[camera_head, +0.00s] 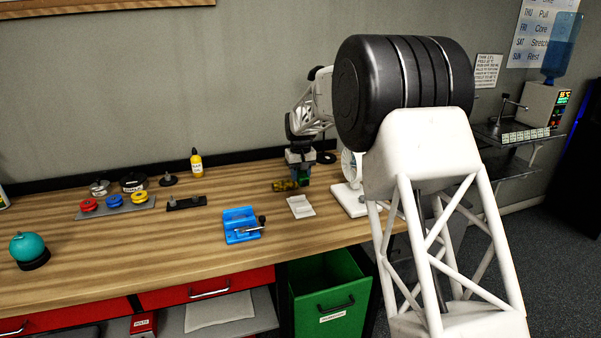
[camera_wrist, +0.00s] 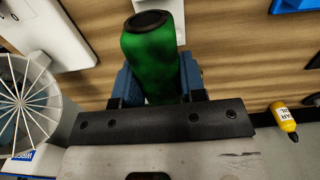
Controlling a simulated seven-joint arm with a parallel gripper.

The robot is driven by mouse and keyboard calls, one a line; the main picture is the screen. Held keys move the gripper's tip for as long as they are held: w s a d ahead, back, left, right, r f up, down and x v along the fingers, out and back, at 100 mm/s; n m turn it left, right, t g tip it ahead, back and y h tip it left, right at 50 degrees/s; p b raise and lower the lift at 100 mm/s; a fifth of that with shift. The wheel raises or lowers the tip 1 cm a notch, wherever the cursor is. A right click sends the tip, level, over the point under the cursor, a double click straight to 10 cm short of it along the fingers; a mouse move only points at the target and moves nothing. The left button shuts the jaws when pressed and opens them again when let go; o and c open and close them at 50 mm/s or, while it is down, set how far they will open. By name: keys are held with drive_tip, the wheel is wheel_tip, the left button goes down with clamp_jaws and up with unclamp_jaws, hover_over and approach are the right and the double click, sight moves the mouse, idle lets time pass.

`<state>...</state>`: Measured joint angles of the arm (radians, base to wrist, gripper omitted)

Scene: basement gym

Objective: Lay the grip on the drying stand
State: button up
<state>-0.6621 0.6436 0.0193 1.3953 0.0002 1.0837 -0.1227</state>
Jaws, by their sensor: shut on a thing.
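The grip is a green cylinder with a dark ring at its end, seen in the wrist view (camera_wrist: 150,62). My gripper (camera_wrist: 155,88) is shut on it, with a blue finger on each side. In the head view my gripper (camera_head: 301,178) hangs low over the back of the bench, and the grip (camera_head: 284,186) sticks out to its left, lying roughly level. A small white cradle (camera_head: 300,207), which looks like the drying stand, sits on the bench in front of the grip, apart from it. The grip hides part of what lies beyond it in the wrist view.
A white fan (camera_head: 350,200) stands close right of the cradle. A blue fixture with a lever (camera_head: 240,226) is to its left front. Further left are a yellow bottle (camera_head: 196,165), a dark tool on a pad (camera_head: 186,203) and a tray of coloured spools (camera_head: 115,207).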

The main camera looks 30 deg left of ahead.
drive_tip(key=shift+f, duration=2.9)
drive_tip(key=shift+f, duration=1.45)
drive_tip(key=o, duration=1)
drive_tip(key=shift+o, duration=0.2)
drive_tip(key=shift+r, duration=3.85)
drive_tip(key=shift+d, duration=0.1)
